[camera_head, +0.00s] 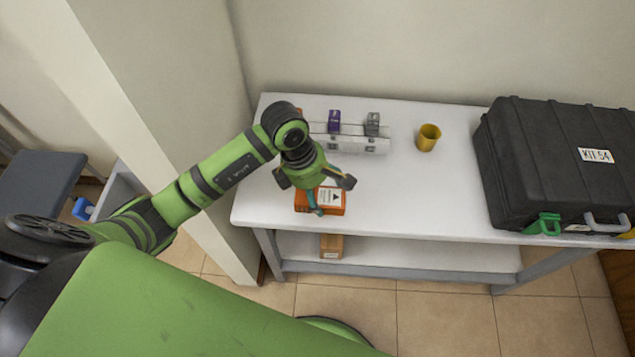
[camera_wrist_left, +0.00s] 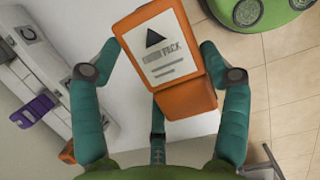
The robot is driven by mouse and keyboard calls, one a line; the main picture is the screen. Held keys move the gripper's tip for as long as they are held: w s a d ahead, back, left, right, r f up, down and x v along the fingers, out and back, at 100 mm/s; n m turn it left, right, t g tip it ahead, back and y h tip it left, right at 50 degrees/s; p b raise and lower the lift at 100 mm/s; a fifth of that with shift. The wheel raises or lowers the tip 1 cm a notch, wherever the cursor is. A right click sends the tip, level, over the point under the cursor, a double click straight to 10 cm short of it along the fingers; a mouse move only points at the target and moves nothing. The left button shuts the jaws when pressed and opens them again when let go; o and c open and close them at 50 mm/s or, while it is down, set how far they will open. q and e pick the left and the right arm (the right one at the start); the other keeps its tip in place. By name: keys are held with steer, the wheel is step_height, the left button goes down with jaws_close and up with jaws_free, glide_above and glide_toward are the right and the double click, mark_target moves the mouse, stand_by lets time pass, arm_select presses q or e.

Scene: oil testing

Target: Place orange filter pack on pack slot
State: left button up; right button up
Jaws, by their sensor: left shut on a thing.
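The orange filter pack (camera_head: 328,202), with a white label, is at the table's front left edge under my left gripper (camera_head: 316,187). In the left wrist view the pack (camera_wrist_left: 167,48) lies between the teal fingers of my left gripper (camera_wrist_left: 163,74), its label facing the camera. The gripper is shut on it. I cannot tell whether the pack touches the table. The white slot rack (camera_head: 350,146) stands behind it and holds a purple pack (camera_head: 334,121) and a grey pack (camera_head: 372,123). My arm hides the rack's left end. My right gripper is not in view.
A yellow cup (camera_head: 428,137) stands right of the rack. A large black case (camera_head: 545,160) fills the table's right side. A brown-orange box (camera_head: 331,246) sits on the lower shelf. A wall post (camera_head: 190,130) is close on the left. The table middle is clear.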

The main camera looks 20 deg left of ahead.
arm_select(q)
steer(key=w+f, duration=0.1)
steer(key=w+a+f, duration=0.1)
steer(key=w+a, duration=0.1)
steer(key=w, duration=0.1)
steer(key=shift+w+a+f+p, duration=0.1)
steer(key=shift+a+f+p, duration=0.1)
steer(key=shift+f+p, duration=0.15)
step_height(320, 180, down, 4)
steer(key=shift+r+p, duration=0.15)
steer(key=shift+p, duration=0.4)
steer(key=shift+f, duration=0.25)
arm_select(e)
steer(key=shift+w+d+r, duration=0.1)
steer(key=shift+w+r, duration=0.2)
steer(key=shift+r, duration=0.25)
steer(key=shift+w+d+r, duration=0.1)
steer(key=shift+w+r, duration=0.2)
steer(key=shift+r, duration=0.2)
arm_select(q)
steer(key=shift+f, duration=0.1)
steer(key=shift+f+b, duration=0.15)
steer(key=shift+b, duration=0.15)
steer(key=o, duration=1.3)
steer(key=shift+c, duration=0.2)
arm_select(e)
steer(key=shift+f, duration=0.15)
